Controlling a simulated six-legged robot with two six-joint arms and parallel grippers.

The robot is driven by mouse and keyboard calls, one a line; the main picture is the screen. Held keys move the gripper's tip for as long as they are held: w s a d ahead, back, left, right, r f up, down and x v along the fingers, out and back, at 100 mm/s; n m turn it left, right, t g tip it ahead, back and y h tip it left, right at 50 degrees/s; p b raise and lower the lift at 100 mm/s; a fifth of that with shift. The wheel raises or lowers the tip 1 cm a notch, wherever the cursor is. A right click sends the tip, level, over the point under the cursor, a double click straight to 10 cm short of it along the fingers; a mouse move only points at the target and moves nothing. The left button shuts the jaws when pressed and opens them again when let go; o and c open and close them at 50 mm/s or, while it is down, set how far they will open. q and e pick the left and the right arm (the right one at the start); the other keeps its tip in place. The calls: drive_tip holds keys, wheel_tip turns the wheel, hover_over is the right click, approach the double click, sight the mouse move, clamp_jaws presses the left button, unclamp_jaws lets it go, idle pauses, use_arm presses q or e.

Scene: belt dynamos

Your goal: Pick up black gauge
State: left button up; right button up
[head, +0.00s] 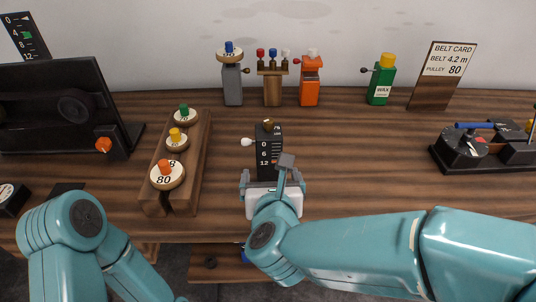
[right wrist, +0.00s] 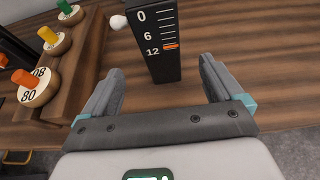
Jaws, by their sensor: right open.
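The black gauge (head: 266,148) stands upright near the front of the wooden bench, with a white scale marked 0, 6, 12 and a white knob on its left side. My right gripper (head: 270,180) is just in front of it. In the right wrist view the gauge (right wrist: 157,45) rises beyond the open fingers (right wrist: 162,70), roughly centred between them, with an orange mark near the 12. Nothing is between the fingertips. In the head view the gripper hides the gauge's lower part. My left arm shows at the lower left, but its gripper is out of view.
A wooden rack (head: 196,160) with pulleys stands close to the left of the gauge. A black device (head: 462,150) is far right. The bench right of the gauge is clear.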

sight(269, 162)
drive_tip(key=x, duration=0.5)
drive_tip(key=shift+w+d+f+p, duration=0.1)
drive_tip(key=shift+w+p, duration=0.15)
drive_tip(key=shift+p, duration=0.05)
drive_tip(key=p+x, duration=0.1)
drive_tip(key=x, duration=0.4)
drive_tip(key=shift+w+p, duration=0.25)
drive_tip(key=shift+p, duration=0.05)
drive_tip(key=shift+w+f, duration=0.15)
drive_tip(key=shift+w, duration=0.15)
drive_tip(key=shift+s, duration=0.1)
drive_tip(key=shift+s, duration=0.1)
drive_tip(key=c, duration=1.5)
drive_tip(key=shift+r, duration=0.25)
